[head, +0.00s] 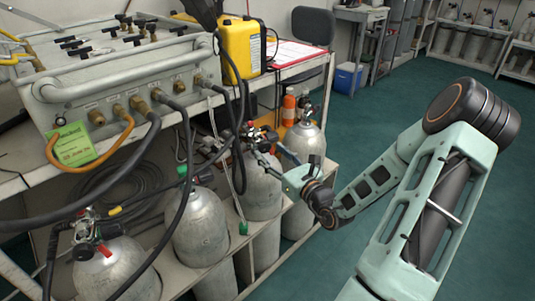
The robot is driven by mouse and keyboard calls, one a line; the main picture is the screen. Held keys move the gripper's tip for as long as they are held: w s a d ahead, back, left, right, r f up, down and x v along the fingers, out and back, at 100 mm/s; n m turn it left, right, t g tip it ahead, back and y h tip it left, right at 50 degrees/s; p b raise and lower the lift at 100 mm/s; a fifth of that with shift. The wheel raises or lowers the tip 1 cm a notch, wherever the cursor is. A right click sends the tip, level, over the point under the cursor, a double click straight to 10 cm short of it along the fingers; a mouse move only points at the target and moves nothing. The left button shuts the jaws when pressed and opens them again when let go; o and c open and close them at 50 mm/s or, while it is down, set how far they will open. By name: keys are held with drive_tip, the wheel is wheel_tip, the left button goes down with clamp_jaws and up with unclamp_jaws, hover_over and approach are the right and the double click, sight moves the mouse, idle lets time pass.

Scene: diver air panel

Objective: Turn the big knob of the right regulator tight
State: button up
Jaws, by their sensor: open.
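A regulator (258,136) with dark and red parts sits on top of a grey cylinder (261,192) near the middle of the head view. My gripper (268,156) reaches in from the right and is open, close beside this regulator. Its fingertips are small and overlap the regulator parts, so I cannot tell whether they touch or surround a knob. The big knob cannot be made out clearly. Another regulator (92,224) with a red part sits on the front left cylinder (116,272).
A grey air panel (122,82) with hoses stands on the bench above the cylinders. Black hoses hang close to my gripper. An orange bottle (289,108) stands nearby. Green floor (385,110) is open at right.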

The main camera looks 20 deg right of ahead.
drive_tip(key=shift+w+a, duration=0.2)
drive_tip(key=shift+w, duration=0.9)
drive_tip(key=c, duration=1.1)
drive_tip(key=p, duration=0.1)
drive_tip(key=m+p, duration=0.1)
drive_tip(key=p, duration=0.1)
drive_tip(key=shift+r+m, duration=0.3)
drive_tip(key=m+p, duration=0.2)
drive_tip(key=shift+f+p, duration=0.1)
drive_tip(key=shift+p, duration=0.25)
drive_tip(key=shift+f+m, duration=0.2)
drive_tip(key=shift+m, duration=0.1)
drive_tip(key=o, duration=1.1)
